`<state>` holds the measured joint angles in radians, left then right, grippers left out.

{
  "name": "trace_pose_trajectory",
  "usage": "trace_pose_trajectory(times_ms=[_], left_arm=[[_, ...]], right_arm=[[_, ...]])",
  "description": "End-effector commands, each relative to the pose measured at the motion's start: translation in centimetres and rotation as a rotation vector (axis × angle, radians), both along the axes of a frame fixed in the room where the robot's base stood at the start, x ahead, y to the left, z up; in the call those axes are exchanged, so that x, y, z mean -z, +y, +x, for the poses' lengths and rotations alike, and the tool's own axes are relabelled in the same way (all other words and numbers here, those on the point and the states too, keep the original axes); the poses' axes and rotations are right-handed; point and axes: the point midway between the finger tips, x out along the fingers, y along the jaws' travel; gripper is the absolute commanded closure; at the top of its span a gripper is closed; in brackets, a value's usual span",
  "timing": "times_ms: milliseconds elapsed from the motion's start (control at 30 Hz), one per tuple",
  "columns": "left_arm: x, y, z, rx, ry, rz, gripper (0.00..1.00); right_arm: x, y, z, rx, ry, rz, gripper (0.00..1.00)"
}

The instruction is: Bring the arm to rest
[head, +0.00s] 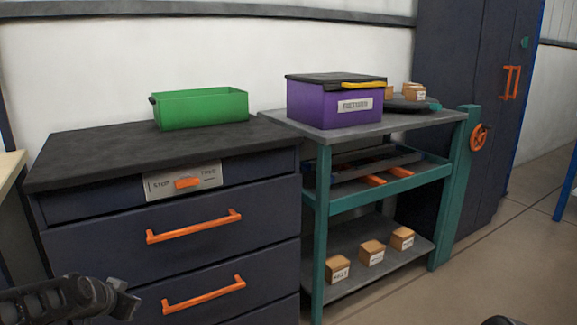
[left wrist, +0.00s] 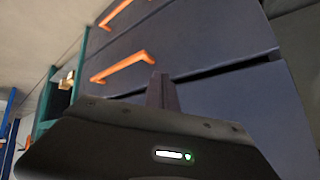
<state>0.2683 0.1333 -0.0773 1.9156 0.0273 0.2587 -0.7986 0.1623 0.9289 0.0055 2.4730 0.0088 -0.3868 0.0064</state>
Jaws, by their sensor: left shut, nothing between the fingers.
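My left gripper (head: 124,299) is at the lower left of the head view, low in front of the dark drawer cabinet (head: 95,225). Its fingers are shut with nothing between them. In the left wrist view the shut fingers (left wrist: 161,92) point toward the drawer fronts, which are tilted in that view. I cannot tell the exact gap to the drawers. My right gripper does not show clearly; only a small dark shape is at the bottom edge on the right of the head view.
Orange drawer handles (head: 195,227) stick out near my left gripper. A green bin (head: 201,109) stands on the cabinet. A purple box (head: 325,105) stands on the teal-framed cart (head: 321,220). Small cartons sit on its lower shelf. Floor at the right is clear.

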Motion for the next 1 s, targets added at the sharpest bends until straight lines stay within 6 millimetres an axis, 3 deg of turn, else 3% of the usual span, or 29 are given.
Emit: trace_pose_trajectory(times_ms=[33, 200, 267, 400, 500, 833, 900, 1000], left_arm=[[4.5, -2.6, -0.3, -0.063, 0.034, -0.092, 1.0], [16.0, -10.2, -3.5, -0.252, 0.133, -0.334, 1.0], [19.5, -12.9, -5.6, -0.299, 0.182, -0.398, 1.0], [26.5, -19.0, -11.9, -0.376, 0.318, -0.504, 1.0], [29.8, -22.2, -16.5, -0.394, 0.411, -0.537, 1.0], [35.8, -29.4, -29.8, -0.321, 0.715, -0.527, 1.0], [32.6, -29.4, -29.6, -0.317, 0.709, -0.527, 1.0], [30.0, -29.5, -29.7, -0.314, 0.712, -0.527, 1.0]], right_arm=[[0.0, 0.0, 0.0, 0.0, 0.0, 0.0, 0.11], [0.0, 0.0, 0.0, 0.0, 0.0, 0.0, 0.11], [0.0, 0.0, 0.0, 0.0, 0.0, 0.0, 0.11], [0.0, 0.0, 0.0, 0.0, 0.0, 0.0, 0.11], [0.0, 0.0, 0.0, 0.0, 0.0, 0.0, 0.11], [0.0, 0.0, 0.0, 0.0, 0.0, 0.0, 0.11], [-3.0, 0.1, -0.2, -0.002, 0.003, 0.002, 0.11], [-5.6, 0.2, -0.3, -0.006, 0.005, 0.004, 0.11]])
